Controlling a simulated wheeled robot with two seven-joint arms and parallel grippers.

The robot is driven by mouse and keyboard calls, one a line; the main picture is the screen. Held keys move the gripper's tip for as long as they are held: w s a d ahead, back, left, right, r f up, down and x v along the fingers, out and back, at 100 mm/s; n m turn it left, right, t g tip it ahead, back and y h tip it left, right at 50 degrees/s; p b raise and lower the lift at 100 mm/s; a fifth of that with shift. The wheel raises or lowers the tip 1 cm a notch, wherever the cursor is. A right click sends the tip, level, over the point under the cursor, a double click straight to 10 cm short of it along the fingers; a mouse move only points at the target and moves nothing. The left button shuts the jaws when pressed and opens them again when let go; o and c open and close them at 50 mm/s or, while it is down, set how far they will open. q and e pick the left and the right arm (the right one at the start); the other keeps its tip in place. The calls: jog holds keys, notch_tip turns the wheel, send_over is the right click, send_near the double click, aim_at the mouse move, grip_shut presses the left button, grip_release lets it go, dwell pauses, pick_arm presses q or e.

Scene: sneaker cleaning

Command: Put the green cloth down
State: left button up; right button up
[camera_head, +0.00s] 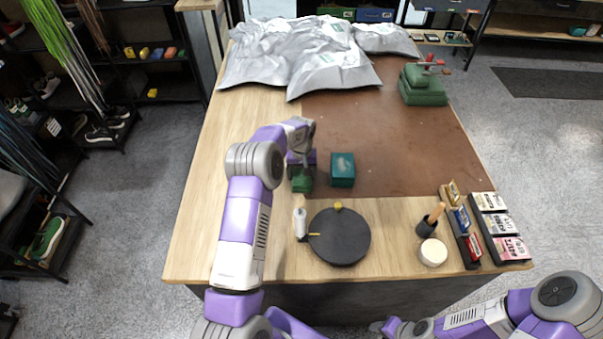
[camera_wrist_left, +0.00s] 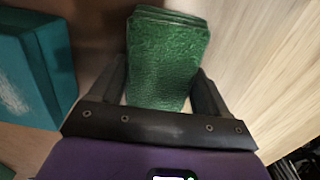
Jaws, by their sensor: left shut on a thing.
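The green cloth (camera_head: 302,184) is a folded, textured pad at my left gripper (camera_head: 301,170), over the left part of the table by the brown mat's edge. In the left wrist view the green cloth (camera_wrist_left: 166,60) sits between the two dark fingers of the left gripper (camera_wrist_left: 163,85), which is shut on it. I cannot tell whether the cloth touches the table. My right arm shows at the bottom right; its dark end (camera_head: 381,327) is small and cut off by the frame, so its jaws cannot be read.
A teal box (camera_head: 342,169) stands just right of the cloth, also in the wrist view (camera_wrist_left: 36,65). A black round turntable (camera_head: 340,240) and a white bottle (camera_head: 300,222) are nearer. Grey wrapped sheets (camera_head: 335,75) lie at the back. The brown mat (camera_head: 390,140) is largely bare.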

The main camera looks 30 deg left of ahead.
aim_at(301, 173)
pick_arm(q)
jog(key=shift+f, duration=0.2)
jog(key=o, duration=0.9)
jog(key=shift+r, duration=0.15)
notch_tip(301, 173, up, 12)
jog(key=shift+r, duration=0.1)
